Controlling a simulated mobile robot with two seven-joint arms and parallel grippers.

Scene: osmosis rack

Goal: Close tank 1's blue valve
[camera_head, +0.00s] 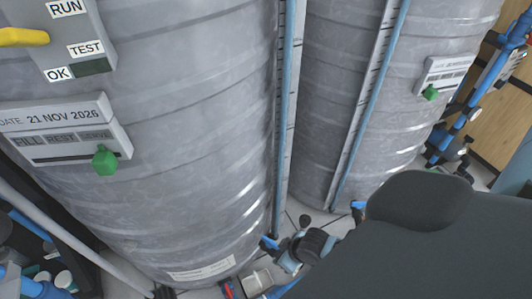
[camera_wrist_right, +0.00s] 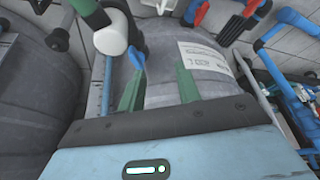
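A large grey tank (camera_head: 190,150) fills the left of the head view, with a second grey tank (camera_head: 340,110) to its right. I cannot read a tank number. A blue valve handle (camera_head: 268,242) sits low at the foot of the left tank's blue gauge tube. In the right wrist view, a blue handle (camera_wrist_right: 138,55) is near the tip of the left-hand green finger. My right gripper (camera_wrist_right: 158,85) is open, its two green fingers apart in front of the grey tank wall (camera_wrist_right: 175,65). I cannot tell whether a finger touches the handle. My left gripper is not in view.
Another blue handle (camera_head: 358,205) is at the right tank's foot. A white label (camera_wrist_right: 205,65) is on the tank. My dark arm link covers the head view's lower right.

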